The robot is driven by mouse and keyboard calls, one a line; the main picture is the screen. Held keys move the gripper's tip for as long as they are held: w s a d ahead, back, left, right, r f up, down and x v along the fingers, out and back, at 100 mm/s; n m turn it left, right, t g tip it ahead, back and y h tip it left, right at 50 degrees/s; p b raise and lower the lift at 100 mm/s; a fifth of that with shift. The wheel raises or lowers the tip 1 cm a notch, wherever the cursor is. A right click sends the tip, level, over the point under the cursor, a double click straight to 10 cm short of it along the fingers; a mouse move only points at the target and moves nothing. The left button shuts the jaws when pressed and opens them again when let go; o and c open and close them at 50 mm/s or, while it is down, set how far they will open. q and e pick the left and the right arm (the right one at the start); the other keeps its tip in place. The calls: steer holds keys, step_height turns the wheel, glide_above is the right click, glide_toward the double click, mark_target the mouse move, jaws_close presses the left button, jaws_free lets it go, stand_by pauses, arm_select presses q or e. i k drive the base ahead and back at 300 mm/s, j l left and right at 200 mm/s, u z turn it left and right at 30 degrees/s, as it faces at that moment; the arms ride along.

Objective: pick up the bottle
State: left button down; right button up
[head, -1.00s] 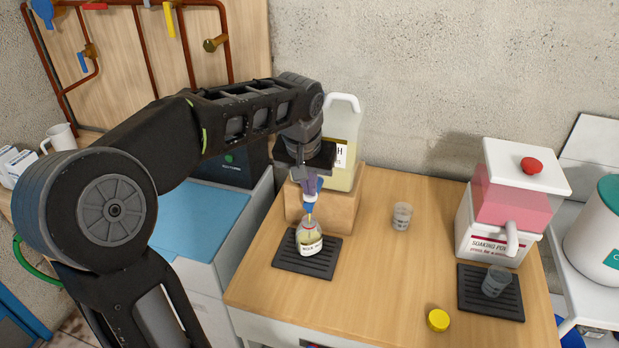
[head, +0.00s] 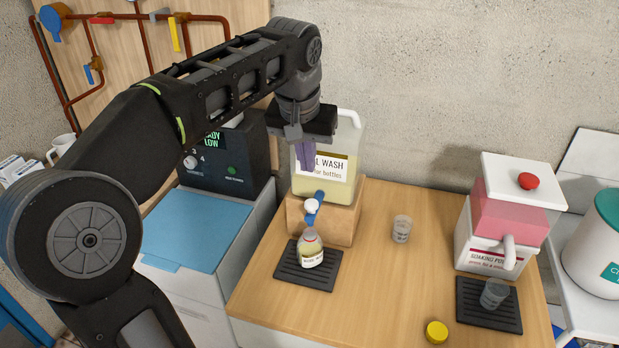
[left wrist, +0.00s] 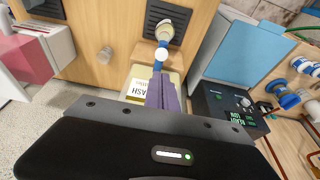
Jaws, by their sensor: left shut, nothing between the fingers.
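A small clear bottle (head: 312,248) with a pale label stands upright on a black ribbed mat (head: 292,268). It is below the blue and white tap (head: 313,206) of a large jug of pale yellow wash (head: 343,187), which sits on a wooden block (head: 335,220). In the left wrist view, the bottle (left wrist: 168,30) shows beyond the tap (left wrist: 161,54). My left gripper (head: 307,166), with purple fingers, is shut and empty. It is above the bottle and tap, in front of the jug's upper part, apart from the bottle. My right gripper is not in view.
A clear cup (head: 402,229) stands right of the block. A pink soaking dispenser (head: 505,225) has another cup (head: 493,294) on a black mat before it. A yellow cap (head: 437,331) lies near the front edge.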

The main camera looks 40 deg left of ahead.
mark_target(310, 245)
steer(key=k, duration=1)
